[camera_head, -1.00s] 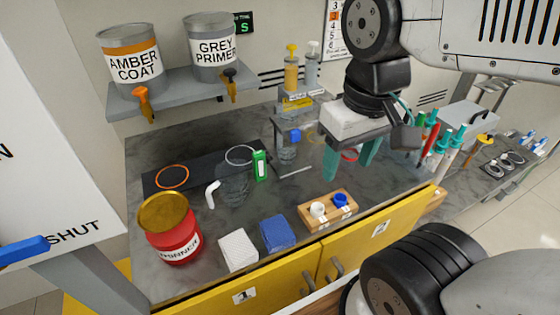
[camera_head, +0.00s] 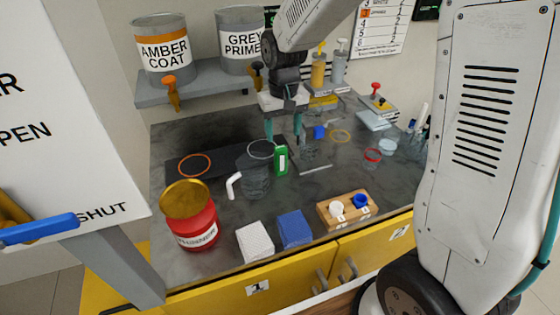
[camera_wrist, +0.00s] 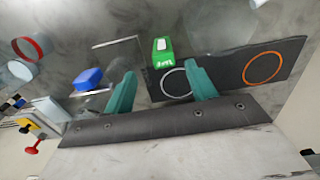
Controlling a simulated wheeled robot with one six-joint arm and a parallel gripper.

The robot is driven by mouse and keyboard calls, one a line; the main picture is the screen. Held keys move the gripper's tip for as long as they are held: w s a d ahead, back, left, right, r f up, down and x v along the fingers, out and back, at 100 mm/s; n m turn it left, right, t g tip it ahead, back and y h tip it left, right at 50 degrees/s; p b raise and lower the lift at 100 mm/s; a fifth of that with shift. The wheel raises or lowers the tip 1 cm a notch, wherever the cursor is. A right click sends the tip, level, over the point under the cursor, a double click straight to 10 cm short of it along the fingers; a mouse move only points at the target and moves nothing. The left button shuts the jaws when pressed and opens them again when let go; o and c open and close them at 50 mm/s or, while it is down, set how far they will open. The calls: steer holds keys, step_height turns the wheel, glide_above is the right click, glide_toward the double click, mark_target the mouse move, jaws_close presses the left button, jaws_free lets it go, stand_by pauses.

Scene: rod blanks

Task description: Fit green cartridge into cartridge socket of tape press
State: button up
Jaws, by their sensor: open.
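The green cartridge (camera_head: 281,160) is a small upright block with a white label, standing on the bench beside a clear mug. It also shows in the wrist view (camera_wrist: 164,58), pale at one end. My gripper (camera_head: 283,132) points down above and behind it, open and empty. In the wrist view my gripper (camera_wrist: 160,78) has its two teal fingers apart, with the cartridge just beyond the gap between them. The cartridge is clear of both fingers. I cannot make out the tape press or its socket with certainty.
The mug (camera_head: 255,180) with a white handle stands close left of the cartridge. A dark mat (camera_head: 205,172) with an orange ring lies further left. A blue block (camera_head: 319,132) and a thin bar (camera_head: 315,168) are at right. A red tin (camera_head: 192,220) and a wooden holder (camera_head: 330,217) stand in front.

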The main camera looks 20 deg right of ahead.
mark_target(281, 149)
steer(key=f, duration=0.7)
steer(key=shift+w+a+f, duration=0.1)
steer(key=shift+a+f, duration=0.1)
steer(key=shift+f, duration=0.15)
steer(key=c, duration=1.2)
steer(key=shift+o, duration=0.2)
steer(key=shift+r, duration=0.15)
